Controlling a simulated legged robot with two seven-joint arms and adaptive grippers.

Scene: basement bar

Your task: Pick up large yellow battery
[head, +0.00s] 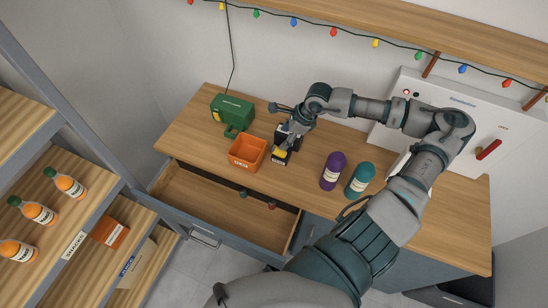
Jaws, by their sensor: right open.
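A yellow and black block (279,154), which looks like the large yellow battery, is on the wooden counter just right of an orange bin. My right gripper (285,142) reaches down over it from behind and hides part of it. The gripper is open, with its fingers close to the block; whether they touch it cannot be told. My left gripper is not in view.
The orange bin (247,152) and a green case (231,114) stand to the left on the counter (190,130). An open drawer (205,196) juts out below. Shelves with orange bottles (40,212) are at left.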

